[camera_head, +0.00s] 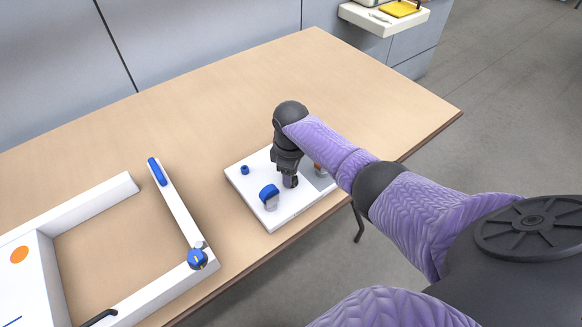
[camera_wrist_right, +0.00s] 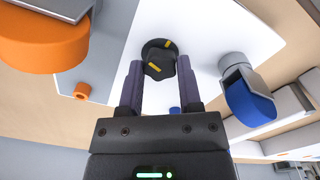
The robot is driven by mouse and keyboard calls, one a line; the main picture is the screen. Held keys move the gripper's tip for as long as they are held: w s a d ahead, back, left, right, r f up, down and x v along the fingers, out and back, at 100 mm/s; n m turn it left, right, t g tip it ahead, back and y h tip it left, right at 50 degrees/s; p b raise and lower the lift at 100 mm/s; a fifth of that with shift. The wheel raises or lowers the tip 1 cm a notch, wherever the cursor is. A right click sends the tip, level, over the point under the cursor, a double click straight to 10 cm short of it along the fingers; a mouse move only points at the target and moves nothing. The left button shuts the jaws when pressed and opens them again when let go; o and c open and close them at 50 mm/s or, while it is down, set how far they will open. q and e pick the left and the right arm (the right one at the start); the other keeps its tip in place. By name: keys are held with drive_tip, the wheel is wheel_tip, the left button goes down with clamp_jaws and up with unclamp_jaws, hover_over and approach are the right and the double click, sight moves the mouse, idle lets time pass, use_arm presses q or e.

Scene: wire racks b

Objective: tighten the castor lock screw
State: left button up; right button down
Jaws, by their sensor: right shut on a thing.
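A white board (camera_head: 285,211) lies near the table's front edge. My right gripper (camera_head: 290,181) points down over it and is shut on a black lobed knob with yellow marks, the lock screw (camera_wrist_right: 159,60), which sits between the fingertips (camera_wrist_right: 160,78) in the right wrist view. In the head view the gripper hides most of the screw. A castor with a blue wheel (camera_head: 268,192) stands on the board to the left of the gripper; it also shows in the right wrist view (camera_wrist_right: 249,104). An orange-wheeled castor (camera_wrist_right: 42,40) is on the other side, mostly hidden in the head view. My left gripper is not in view.
A small blue peg (camera_head: 245,170) stands on the board, and a small orange peg (camera_wrist_right: 82,91) shows in the wrist view. A white frame (camera_head: 95,203) with a blue handle (camera_head: 157,172) and a blue knob (camera_head: 197,259) lies to the left. The table (camera_head: 230,95) behind is clear.

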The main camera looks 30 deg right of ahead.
drive_tip(key=m+p, duration=0.2)
drive_tip(key=m, duration=0.1)
drive_tip(key=shift+r+m, duration=0.1)
drive_tip(key=shift+m, duration=0.3)
drive_tip(key=m+p, duration=0.1)
drive_tip(key=m, duration=0.2)
drive_tip(key=shift+m, duration=0.3)
drive_tip(key=m+p, duration=0.1)
drive_tip(key=m, duration=0.3)
drive_tip(key=shift+m, duration=1.3)
drive_tip(key=shift+c, duration=1.4)
unclamp_jaws()
